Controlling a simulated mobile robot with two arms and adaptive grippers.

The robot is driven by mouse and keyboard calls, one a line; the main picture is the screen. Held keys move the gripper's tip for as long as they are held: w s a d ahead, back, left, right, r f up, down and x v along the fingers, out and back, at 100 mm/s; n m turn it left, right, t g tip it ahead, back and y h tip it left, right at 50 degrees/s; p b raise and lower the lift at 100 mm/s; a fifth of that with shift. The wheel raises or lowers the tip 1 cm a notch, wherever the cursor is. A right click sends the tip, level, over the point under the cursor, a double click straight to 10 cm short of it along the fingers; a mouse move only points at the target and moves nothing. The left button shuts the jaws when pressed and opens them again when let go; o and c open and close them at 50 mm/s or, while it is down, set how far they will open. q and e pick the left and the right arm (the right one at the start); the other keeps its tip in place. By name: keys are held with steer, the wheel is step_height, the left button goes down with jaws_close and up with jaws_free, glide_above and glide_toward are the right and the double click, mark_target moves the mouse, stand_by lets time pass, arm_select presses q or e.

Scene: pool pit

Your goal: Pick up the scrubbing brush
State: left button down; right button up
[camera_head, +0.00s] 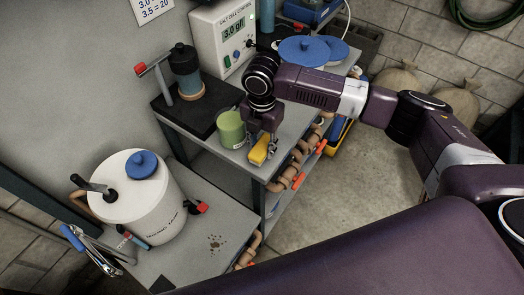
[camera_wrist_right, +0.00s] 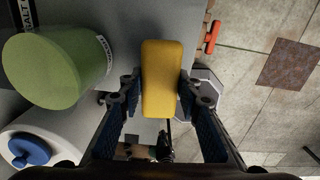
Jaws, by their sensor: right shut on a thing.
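The scrubbing brush is a yellow block (camera_head: 259,152) near the front edge of the grey bench, beside a green cylinder (camera_head: 231,129). My right gripper (camera_head: 263,143) reaches down over it from above and is shut on it. In the right wrist view the yellow brush (camera_wrist_right: 161,65) sits between the two fingers (camera_wrist_right: 159,90), which press on its long sides. Its bristles are hidden. I cannot tell whether the brush still touches the bench top. My left gripper is not in view.
A blue-lidded white tank (camera_head: 140,205) stands on the lower bench at left. A pump on a dark base (camera_head: 185,110) and a white salt cell control box (camera_head: 222,38) are behind the green cylinder. Brown pipes with red valves (camera_head: 297,181) run below the bench edge.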

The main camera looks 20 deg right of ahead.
mark_target(262, 146)
step_height(262, 146, up, 17)
steer(key=b, duration=0.3)
steer(key=shift+r, duration=0.1)
steer(key=o, duration=0.5)
steer(key=c, duration=0.3)
